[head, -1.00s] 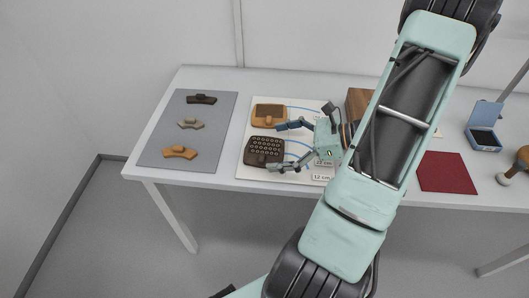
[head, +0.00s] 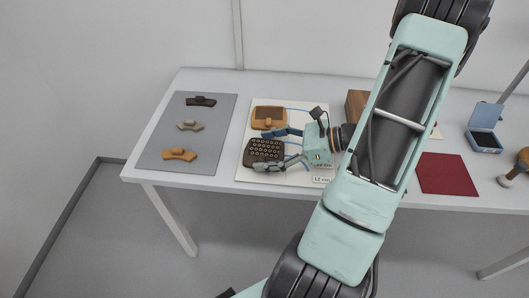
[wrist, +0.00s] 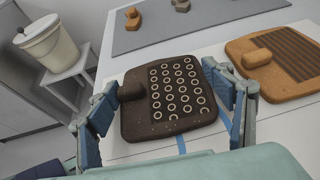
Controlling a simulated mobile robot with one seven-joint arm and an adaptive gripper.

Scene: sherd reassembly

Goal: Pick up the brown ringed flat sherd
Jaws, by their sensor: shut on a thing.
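The brown ringed flat sherd (head: 264,151) is a dark brown, roughly square slab with rows of pale rings and a knob. It is at the front of the white board, and it also shows in the wrist view (wrist: 178,99). My gripper (head: 262,149) has one finger at each side of the sherd and is shut on it. In the wrist view the blue finger pads (wrist: 160,101) sit at its left and right edges. I cannot tell whether the sherd is clear of the board.
An orange-brown sherd with a striped panel (head: 269,117) lies behind it on the white board (head: 247,176). A grey mat (head: 163,131) at left carries three small sherds. A wooden box (head: 357,106), red cloth (head: 447,174) and blue box (head: 484,137) are to the right.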

